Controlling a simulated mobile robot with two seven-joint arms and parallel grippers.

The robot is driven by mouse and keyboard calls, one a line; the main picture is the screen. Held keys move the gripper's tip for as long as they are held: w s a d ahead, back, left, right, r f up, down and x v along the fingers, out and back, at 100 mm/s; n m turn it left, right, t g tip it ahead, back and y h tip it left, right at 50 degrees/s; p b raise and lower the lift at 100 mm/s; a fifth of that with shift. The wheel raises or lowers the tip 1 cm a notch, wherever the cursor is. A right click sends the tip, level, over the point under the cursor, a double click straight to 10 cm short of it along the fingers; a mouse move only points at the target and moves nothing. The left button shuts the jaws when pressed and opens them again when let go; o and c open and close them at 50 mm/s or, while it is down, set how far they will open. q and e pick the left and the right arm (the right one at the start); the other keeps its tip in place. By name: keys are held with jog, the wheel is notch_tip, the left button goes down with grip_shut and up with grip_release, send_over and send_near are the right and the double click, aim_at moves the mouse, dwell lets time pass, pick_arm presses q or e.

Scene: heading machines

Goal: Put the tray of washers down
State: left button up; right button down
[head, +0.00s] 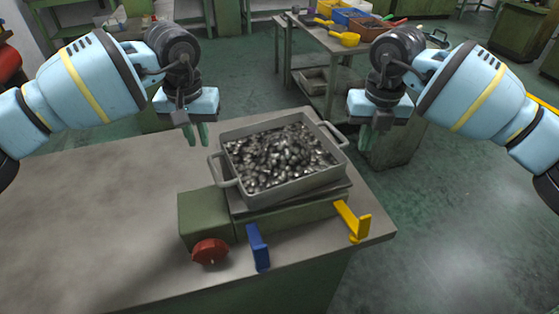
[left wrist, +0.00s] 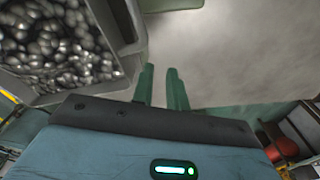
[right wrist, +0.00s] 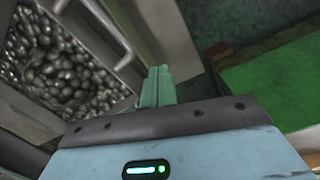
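The grey tray (head: 300,187) is full of shiny metal washers (head: 280,155). It rests, turned at an angle, on the plate of a green bench device (head: 205,217), with a loop handle at its left and right ends. My left gripper (head: 197,135) is above and behind the left handle, open and empty; a gap shows between its fingers in the left wrist view (left wrist: 162,88). My right gripper (head: 369,135) is beyond the right handle, clear of it. Its fingers lie together with nothing between them in the right wrist view (right wrist: 157,86).
The device has a red knob (head: 210,251), a blue lever (head: 258,247) and a yellow lever (head: 353,222) at its front. The grey workbench (head: 95,215) is bare to the left. Its right edge is close to the device. A bench with bins (head: 350,18) stands behind.

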pick_arm(q)
jog(key=shift+o, duration=0.4)
pick_arm(e)
jog(key=c, duration=1.7)
grip_release()
pick_arm(q)
notch_tip(320, 180, up, 12)
jog(key=s, duration=0.1)
jog(key=shift+s+d, duration=0.1)
pick_arm(e)
jog(key=r, duration=1.2)
jog(key=shift+s+d, duration=0.2)
jog(key=shift+s, duration=0.15)
